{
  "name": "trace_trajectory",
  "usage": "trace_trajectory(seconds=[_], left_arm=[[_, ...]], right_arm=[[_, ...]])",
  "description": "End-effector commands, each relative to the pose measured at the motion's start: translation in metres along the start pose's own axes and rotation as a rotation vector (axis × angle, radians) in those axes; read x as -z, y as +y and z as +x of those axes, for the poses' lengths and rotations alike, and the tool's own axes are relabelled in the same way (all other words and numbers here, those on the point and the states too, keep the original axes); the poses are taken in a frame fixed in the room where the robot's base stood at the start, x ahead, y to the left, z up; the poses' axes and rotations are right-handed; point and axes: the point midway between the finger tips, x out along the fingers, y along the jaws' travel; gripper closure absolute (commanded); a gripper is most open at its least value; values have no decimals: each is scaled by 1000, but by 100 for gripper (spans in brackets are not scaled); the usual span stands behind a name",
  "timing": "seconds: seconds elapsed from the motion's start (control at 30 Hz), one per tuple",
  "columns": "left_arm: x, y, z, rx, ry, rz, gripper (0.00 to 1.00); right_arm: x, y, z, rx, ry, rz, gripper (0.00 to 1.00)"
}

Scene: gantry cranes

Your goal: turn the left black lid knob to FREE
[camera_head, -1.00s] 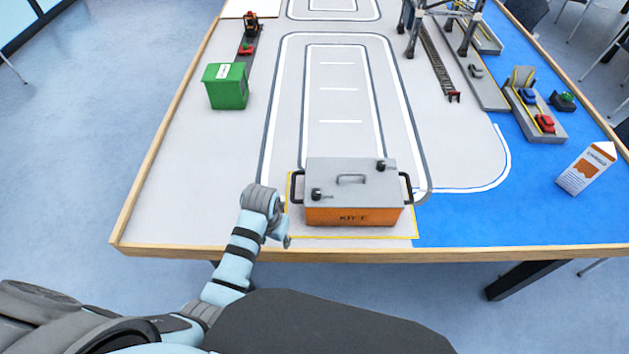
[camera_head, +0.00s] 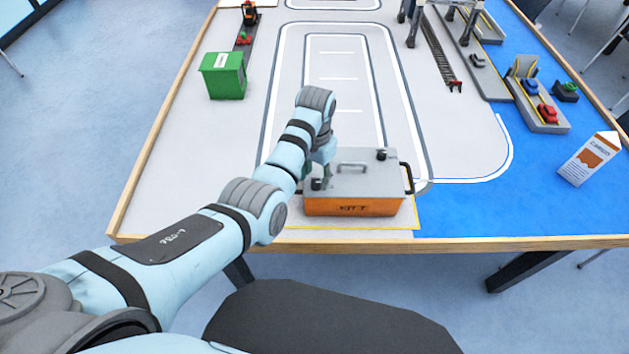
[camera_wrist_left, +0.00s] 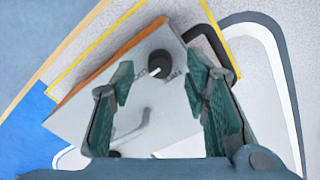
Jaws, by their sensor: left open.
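The orange KIT-T box (camera_head: 350,206) with a grey lid (camera_head: 345,186) stands near the table's front edge. The left black knob (camera_head: 317,184) is on the lid's front left corner; in the left wrist view the knob (camera_wrist_left: 160,63) shows a white pointer mark, with small lettering beside it too blurred to read. My left gripper (camera_head: 325,170) points down just above this knob, partly hidden by its own arm. In the left wrist view the left gripper (camera_wrist_left: 160,84) is open, its green fingers either side of the knob, apart from it. My right gripper is out of view.
A second black knob (camera_head: 382,154) and a grey handle (camera_head: 352,166) are on the lid. A black side handle (camera_head: 407,178) sticks out right. A green bin (camera_head: 223,76) stands back left and a carton (camera_head: 590,158) at the right.

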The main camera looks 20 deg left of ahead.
Motion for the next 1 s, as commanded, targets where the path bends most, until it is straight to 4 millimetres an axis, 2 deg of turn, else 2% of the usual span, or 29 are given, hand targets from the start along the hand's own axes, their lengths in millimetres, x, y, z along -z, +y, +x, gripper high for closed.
trace_trajectory(seconds=[0.03,0.1,0.37,0.4,0.67,1.0], left_arm=[[0,0,11,0,-1,0,58],[0,0,18,0,1,0,58],[1,0,20,0,3,0,58],[1,0,20,0,3,0,59],[1,0,20,0,3,0,100],[1,0,19,0,3,-30,100]], right_arm=[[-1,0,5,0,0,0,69],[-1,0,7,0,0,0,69],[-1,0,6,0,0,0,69],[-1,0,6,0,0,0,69],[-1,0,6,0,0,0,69],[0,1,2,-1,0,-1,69]])
